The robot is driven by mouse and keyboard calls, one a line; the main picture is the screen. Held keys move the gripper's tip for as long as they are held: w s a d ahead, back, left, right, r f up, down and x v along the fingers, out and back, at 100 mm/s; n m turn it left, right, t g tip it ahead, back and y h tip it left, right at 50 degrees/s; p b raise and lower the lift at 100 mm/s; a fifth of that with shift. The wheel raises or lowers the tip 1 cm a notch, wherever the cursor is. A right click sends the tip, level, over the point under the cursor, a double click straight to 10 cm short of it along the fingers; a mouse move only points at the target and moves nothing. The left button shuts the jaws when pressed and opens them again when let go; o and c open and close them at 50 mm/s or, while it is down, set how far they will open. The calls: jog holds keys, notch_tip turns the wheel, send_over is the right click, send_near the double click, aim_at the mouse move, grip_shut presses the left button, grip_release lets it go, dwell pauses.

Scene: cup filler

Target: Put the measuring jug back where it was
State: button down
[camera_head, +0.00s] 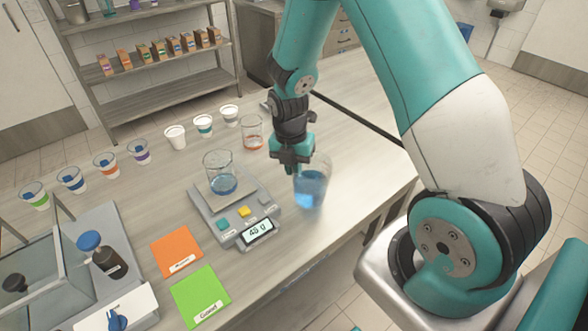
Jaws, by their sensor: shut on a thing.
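The measuring jug (311,186) is clear with blue liquid in it. It is upright, at the right of the scale, close to the right part of the bench. My gripper (293,164) is shut on the jug's left side, near its top. The fingers are partly hidden by the gripper body. I cannot tell whether the jug's base touches the bench or is a little above it.
A scale (236,209) reading about 45 g bears a glass beaker (221,175) with some blue liquid. A glass with orange liquid (253,134) stands behind. Orange (177,252) and green (200,296) cards lie in front. Several cups line the back. The bench right of the jug is clear.

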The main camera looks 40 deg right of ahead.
jog(key=shift+f, duration=0.75)
jog(key=shift+f, duration=0.2)
jog(key=c, duration=1.3)
grip_release()
jog(key=shift+o, duration=0.2)
jog(key=shift+r, duration=0.15)
